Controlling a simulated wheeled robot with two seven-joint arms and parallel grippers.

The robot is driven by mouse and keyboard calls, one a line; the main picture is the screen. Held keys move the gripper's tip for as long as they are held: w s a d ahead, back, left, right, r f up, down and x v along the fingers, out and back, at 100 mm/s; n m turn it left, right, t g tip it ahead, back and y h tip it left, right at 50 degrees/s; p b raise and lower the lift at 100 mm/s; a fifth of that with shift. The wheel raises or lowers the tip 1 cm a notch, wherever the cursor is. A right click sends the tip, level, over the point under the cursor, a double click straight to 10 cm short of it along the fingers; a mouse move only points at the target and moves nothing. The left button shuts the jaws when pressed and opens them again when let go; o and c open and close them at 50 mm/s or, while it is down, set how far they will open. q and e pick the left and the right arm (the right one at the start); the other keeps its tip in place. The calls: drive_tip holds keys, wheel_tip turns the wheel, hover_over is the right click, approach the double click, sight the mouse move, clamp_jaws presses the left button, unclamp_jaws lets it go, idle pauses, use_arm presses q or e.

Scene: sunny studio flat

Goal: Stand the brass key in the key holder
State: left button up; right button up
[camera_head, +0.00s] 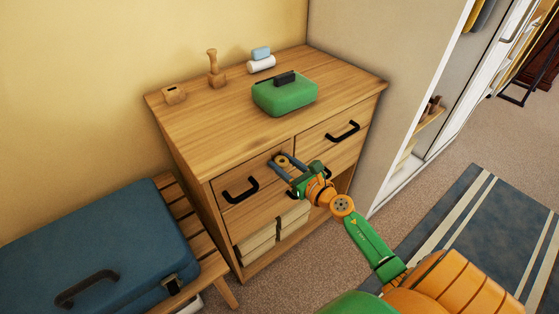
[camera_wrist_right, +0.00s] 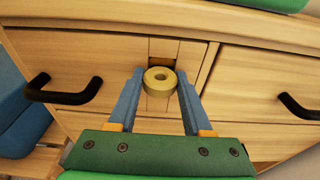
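A small wooden block with a dark opening (camera_head: 174,94), seemingly the key holder, stands on the chest's top at the left back, well apart from the key. My left gripper is out of view.
On the wooden chest (camera_head: 190,125) stand a green case (camera_head: 285,98), a wooden peg-like piece (camera_head: 214,72) and a white roll (camera_head: 261,65) with a blue block. Black drawer handles (camera_head: 240,189) project nearby. A blue suitcase (camera_head: 95,245) lies on a slatted bench at left. The top's front left is clear.

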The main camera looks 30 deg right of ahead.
clamp_jaws()
drive_tip(key=s, duration=0.6)
drive_tip(key=shift+d+b, duration=0.2)
drive_tip(key=shift+b, duration=0.2)
